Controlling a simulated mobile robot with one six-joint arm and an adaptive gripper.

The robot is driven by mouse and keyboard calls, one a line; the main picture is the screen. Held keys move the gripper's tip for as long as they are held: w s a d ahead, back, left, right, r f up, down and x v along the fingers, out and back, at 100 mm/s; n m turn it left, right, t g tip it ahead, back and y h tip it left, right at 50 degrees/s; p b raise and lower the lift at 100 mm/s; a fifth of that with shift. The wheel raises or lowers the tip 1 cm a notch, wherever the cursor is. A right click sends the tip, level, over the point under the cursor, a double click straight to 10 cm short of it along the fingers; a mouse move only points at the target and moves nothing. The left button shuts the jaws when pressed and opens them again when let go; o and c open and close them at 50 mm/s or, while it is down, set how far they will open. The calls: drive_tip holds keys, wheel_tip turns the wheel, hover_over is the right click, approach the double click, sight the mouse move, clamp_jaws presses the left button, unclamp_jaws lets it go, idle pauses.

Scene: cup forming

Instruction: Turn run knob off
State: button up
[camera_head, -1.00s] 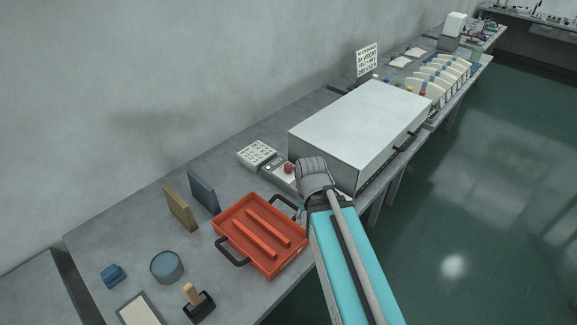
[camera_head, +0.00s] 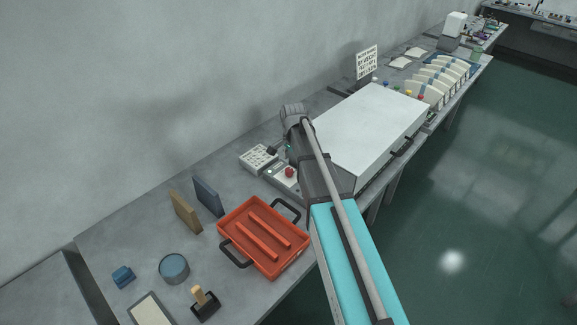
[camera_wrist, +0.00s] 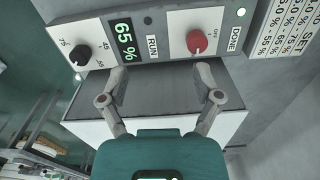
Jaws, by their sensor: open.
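In the wrist view, the control panel (camera_wrist: 110,65) runs across the top. The red knob (camera_wrist: 196,41) is at its right part, between the RUN label (camera_wrist: 152,46) and the DONE label (camera_wrist: 234,39). A black knob (camera_wrist: 82,54) and a green 65 % display (camera_wrist: 124,40) are at the left. My gripper (camera_wrist: 160,76) is open and empty, with its fingers apart below the panel in the picture; the right finger points near the red knob, without visible contact. In the head view, the red knob (camera_head: 289,172) sits beside my arm.
A large white-topped box (camera_head: 370,125) stands right of my arm. A white keypad-like block (camera_head: 258,158) is next to the panel. An orange tray (camera_head: 264,262) with black handles lies nearer. A printed sheet (camera_wrist: 285,28) shows at upper right in the wrist view.

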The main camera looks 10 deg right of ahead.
sight(289, 170)
drive_tip(key=w+r+m+p, duration=0.1)
drive_tip(key=w+r+m, duration=0.1)
drive_tip(key=w, duration=0.5)
drive_tip(key=shift+m, duration=0.8)
drive_tip(key=shift+f, duration=0.1)
wheel_tip(289, 170, down, 14)
drive_tip(key=b, duration=1.3)
drive_tip(key=shift+r, duration=0.2)
